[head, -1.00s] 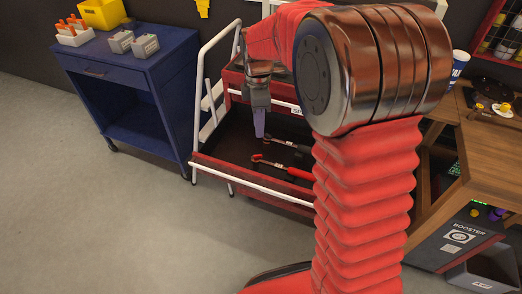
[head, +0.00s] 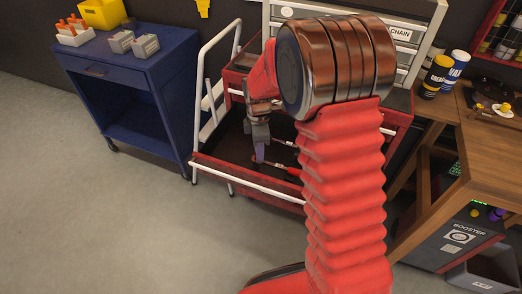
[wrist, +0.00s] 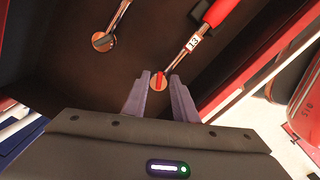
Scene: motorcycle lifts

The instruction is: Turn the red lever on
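The red lever (wrist: 220,14) has a red handle, a metal shaft with a "13" tag and a copper-coloured round end (wrist: 159,82) with a red mark. It lies in the red cart's dark tray; in the head view, part of its red handle (head: 293,171) shows beside my arm. My gripper (wrist: 161,78) is open, its two purple fingers apart on either side of the round end in the wrist picture. Contact or remaining height cannot be told. In the head view my gripper (head: 260,159) points down into the tray and hides the lever's end.
A second lever with a similar round end (wrist: 103,41) lies to the left in the wrist view. A blue cabinet (head: 150,75) stands left, a wooden bench (head: 480,150) right.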

